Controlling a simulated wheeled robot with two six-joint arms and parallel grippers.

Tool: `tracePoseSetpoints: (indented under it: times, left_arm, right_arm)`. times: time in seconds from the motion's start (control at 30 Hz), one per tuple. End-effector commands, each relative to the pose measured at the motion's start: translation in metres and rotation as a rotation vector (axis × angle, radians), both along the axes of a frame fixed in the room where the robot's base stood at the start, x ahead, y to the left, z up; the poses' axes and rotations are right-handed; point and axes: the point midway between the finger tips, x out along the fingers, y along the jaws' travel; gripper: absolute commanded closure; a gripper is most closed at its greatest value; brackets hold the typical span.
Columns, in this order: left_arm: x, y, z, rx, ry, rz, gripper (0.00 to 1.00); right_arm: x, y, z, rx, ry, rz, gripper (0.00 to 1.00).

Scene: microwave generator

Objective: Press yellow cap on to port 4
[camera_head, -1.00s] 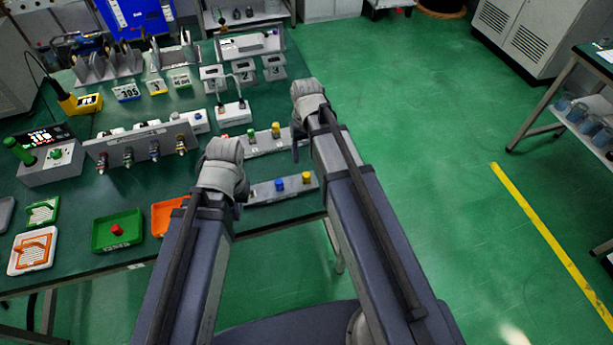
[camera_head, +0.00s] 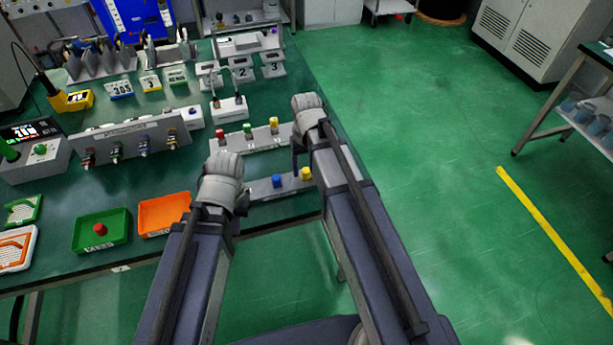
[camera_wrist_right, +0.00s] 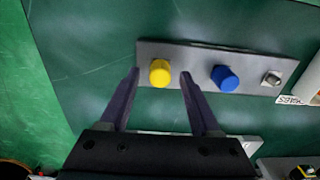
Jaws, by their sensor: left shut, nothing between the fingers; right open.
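A yellow cap (camera_head: 306,174) stands on a grey strip (camera_head: 262,189) near the table's right front edge, right of a blue cap (camera_head: 278,181). In the right wrist view the yellow cap (camera_wrist_right: 160,73) stands between the fingertips of my open right gripper (camera_wrist_right: 160,74), with a gap on each side. The blue cap (camera_wrist_right: 225,78) and a bare metal fitting (camera_wrist_right: 271,78) are on the same strip. My left gripper (camera_head: 242,203) is shut and empty beside the strip's left end, which it partly hides. I cannot read a port 4 label.
A second strip behind carries red, green and yellow (camera_head: 273,125) caps. A grey panel (camera_head: 130,138) with several coloured fittings stands to the left. Green (camera_head: 101,243) and orange trays (camera_head: 163,214) lie along the front edge.

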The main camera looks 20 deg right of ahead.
Motion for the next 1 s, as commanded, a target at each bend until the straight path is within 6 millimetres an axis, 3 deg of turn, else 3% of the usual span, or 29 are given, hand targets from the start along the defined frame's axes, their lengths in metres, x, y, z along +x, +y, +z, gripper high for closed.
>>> tracePoseSetpoints:
  times: [0.9,1.0]
  left_arm:
    - [0.0,0.0,0.0007,0.0,0.0,0.0,1.0]
    - [0.0,0.0001,0.0007,0.0,0.0,0.0,1.0]
  right_arm:
    - [0.0,0.0,0.0007,0.0,0.0,0.0,0.36]
    - [0.0,0.0,0.0007,0.0,0.0,0.0,0.45]
